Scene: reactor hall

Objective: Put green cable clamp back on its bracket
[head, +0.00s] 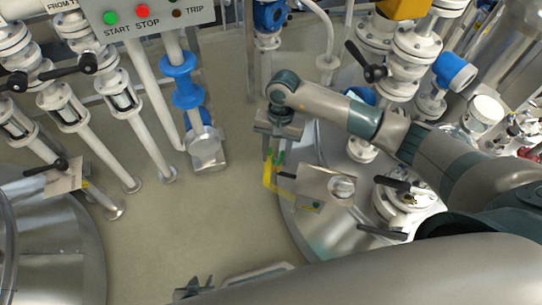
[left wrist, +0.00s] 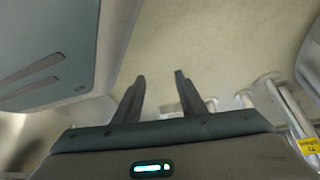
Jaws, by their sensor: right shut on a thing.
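My right gripper (head: 274,150) points down at the centre of the head view, shut on the small green cable clamp (head: 276,158). The fingers hide part of the clamp. Just below it is a yellow angled piece (head: 268,183) beside a pale metal plate (head: 325,187); I cannot tell which of these is the bracket. The clamp appears close to the yellow piece's upper end, but contact is unclear. My left gripper (head: 192,288) is low in the head view. In the left wrist view its two fingers (left wrist: 160,85) stand apart with nothing between them.
A round metal vessel (head: 300,232) lies under the plate, with valves and black handles (head: 398,184) to the right. White pipes (head: 140,130) and a control panel (head: 150,15) stand at the left and top. The floor (head: 190,220) left of the plate is clear.

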